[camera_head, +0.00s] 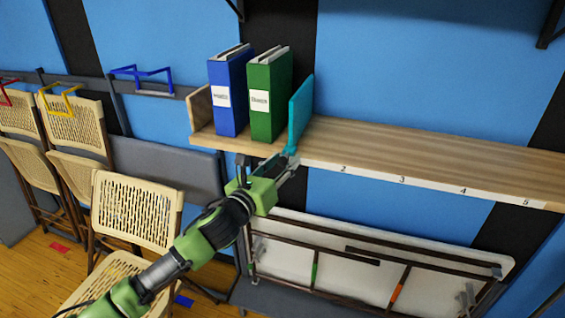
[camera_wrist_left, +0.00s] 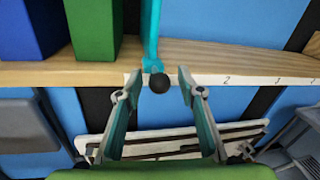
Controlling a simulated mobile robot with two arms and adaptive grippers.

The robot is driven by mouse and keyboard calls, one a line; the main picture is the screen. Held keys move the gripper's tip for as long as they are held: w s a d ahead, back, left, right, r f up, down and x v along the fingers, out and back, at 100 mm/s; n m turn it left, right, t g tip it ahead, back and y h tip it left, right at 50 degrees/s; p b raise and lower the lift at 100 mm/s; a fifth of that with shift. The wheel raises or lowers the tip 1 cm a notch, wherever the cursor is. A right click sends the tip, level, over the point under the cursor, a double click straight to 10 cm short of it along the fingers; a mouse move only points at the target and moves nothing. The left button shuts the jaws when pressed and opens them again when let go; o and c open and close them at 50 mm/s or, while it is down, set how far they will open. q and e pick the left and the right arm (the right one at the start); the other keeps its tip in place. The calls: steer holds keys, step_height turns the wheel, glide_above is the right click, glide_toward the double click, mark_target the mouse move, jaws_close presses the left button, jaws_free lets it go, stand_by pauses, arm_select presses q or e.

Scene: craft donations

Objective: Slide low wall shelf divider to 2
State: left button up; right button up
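The teal divider (camera_head: 301,108) stands upright on the low wall shelf (camera_head: 400,150), just right of the green binder. In the left wrist view the divider (camera_wrist_left: 151,35) has a round black knob (camera_wrist_left: 158,83) at its front edge. My left gripper (camera_head: 270,168) is below the shelf's front edge at the divider. In the left wrist view my left gripper (camera_wrist_left: 156,90) is open, with one finger on each side of the knob and gaps showing. The label 2 (camera_head: 343,169) is right of the divider; label 1 is hidden. My right gripper is not in view.
A blue binder (camera_head: 228,92) and a green binder (camera_head: 269,95) stand left of the divider. The shelf right of it is bare, with labels 3 (camera_head: 402,180), 4 and 5. A folded table (camera_head: 370,265) is below; folding chairs (camera_head: 137,210) are at left.

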arm_select(q)
jaws_close()
steer(key=s+d, duration=0.2)
steer(key=d, duration=0.5)
steer(key=s+d, duration=0.2)
steer(key=d, duration=0.5)
steer(key=shift+s+f, duration=0.15)
steer(key=shift+s, duration=0.1)
jaws_free()
steer(key=shift+d, duration=0.15)
steer(key=v, duration=1.2)
